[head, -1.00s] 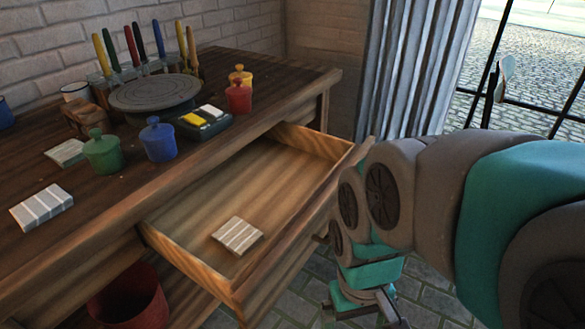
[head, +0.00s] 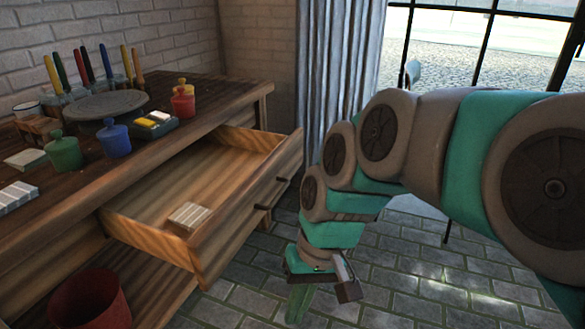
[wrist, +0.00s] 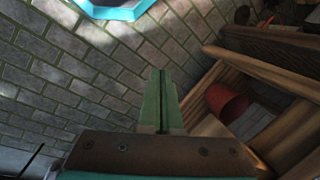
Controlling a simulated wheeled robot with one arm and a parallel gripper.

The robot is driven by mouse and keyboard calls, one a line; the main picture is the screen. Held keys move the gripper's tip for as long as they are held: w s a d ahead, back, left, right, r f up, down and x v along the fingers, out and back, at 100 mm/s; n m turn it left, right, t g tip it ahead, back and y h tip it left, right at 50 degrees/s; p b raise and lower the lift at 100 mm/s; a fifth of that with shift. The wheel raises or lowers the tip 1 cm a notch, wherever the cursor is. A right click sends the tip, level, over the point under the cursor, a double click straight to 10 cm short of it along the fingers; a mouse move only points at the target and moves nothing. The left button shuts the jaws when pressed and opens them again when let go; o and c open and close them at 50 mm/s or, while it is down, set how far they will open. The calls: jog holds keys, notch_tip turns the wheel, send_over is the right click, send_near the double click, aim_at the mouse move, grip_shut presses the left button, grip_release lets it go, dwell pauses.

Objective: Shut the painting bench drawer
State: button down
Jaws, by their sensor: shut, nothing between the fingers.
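The painting bench drawer (head: 196,248) stands pulled well out of the wooden bench (head: 216,88). Its front, with two dark handles, faces right, and a striped pale block (head: 189,216) lies inside on its floor. My gripper (head: 297,307) hangs low over the paved floor, to the right of the drawer front and apart from it. In the wrist view the two green fingers (wrist: 159,98) are together with nothing between them. Wooden bench parts show at the right of that view.
On the bench top are a round turntable (head: 106,106), lidded green (head: 64,152), blue (head: 115,139) and red (head: 183,101) pots and several brushes. A red bucket (head: 90,300) sits low under the drawer and also shows in the wrist view (wrist: 226,103).

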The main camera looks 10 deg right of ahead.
jog(key=w+a+r+m+t+y+b, duration=0.1)
jog(key=w+r+y+b, duration=0.1)
jog(key=w, duration=0.4)
jog(key=w+a+r+t+y+b, duration=0.1)
jog(key=w+y+b, duration=0.1)
jog(key=w, duration=0.3)
jog(key=m+t+y+b, duration=0.5)
jog(key=m+t+b, duration=0.1)
jog(key=t, duration=0.1)
send_near(283, 165)
jog(key=x, duration=0.2)
jog(key=b+x, duration=0.1)
jog(key=x, duration=0.2)
jog(key=shift+a+f, duration=0.15)
jog(key=shift+a, duration=0.2)
jog(key=shift+w+a, duration=0.25)
jog(key=shift+a, duration=0.15)
jog(key=shift+h, duration=0.3)
jog(key=w+a+p, duration=0.1)
jog(key=w+a, duration=0.4)
jog(key=a, duration=0.2)
jog(key=w+a+p, duration=0.2)
jog(key=w+a, duration=0.3)
jog(key=a, duration=0.3)
jog(key=w+a+p, duration=0.2)
jog(key=w+a, duration=0.4)
jog(key=a, duration=0.1)
jog(key=shift+w+a, duration=0.3)
